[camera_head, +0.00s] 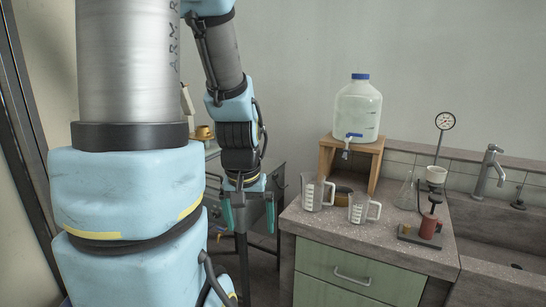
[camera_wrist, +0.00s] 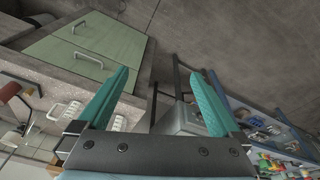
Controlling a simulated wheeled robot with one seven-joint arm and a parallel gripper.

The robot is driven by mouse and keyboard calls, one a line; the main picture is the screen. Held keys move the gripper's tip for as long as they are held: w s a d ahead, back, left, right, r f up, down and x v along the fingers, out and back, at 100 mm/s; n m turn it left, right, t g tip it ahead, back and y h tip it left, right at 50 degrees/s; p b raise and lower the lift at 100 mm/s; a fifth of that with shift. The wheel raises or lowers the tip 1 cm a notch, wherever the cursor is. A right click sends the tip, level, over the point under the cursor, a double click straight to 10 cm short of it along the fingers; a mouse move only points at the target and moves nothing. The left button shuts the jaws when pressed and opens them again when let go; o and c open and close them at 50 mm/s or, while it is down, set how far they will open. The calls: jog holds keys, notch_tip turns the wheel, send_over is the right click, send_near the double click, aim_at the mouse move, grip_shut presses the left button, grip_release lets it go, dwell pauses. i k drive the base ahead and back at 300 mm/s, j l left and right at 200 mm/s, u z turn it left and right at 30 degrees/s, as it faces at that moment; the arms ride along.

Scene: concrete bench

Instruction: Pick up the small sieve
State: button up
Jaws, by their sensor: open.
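My gripper (camera_head: 248,214) hangs pointing down in the gap left of the bench in the head view. Its two teal fingers are apart with nothing between them, and it also shows in the wrist view (camera_wrist: 160,78). I cannot make out the small sieve for certain in either view. A small brass-coloured round thing (camera_head: 204,132) stands behind my arm at the back left, partly hidden; I cannot tell whether it is a sieve. My gripper is lower and to the right of it in the head view.
The bench (camera_head: 310,222) carries two clear measuring jugs (camera_head: 318,193) (camera_head: 362,208), a wooden stand (camera_head: 376,160) under a water bottle (camera_head: 358,108), a glass flask (camera_head: 405,193) and a red device (camera_head: 429,227). A sink (camera_head: 510,262) is at right. A blue shelf (camera_wrist: 238,103) with small items shows in the wrist view.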

aim_at(340, 199)
jog(key=l+u, duration=0.3)
jog(key=l, duration=0.35)
jog(key=l+u, duration=0.3)
jog(key=l, duration=0.35)
jog(key=i+l+u, duration=0.25)
jog(key=l, duration=0.25)
jog(key=l+u, duration=0.25)
jog(key=l, duration=0.2)
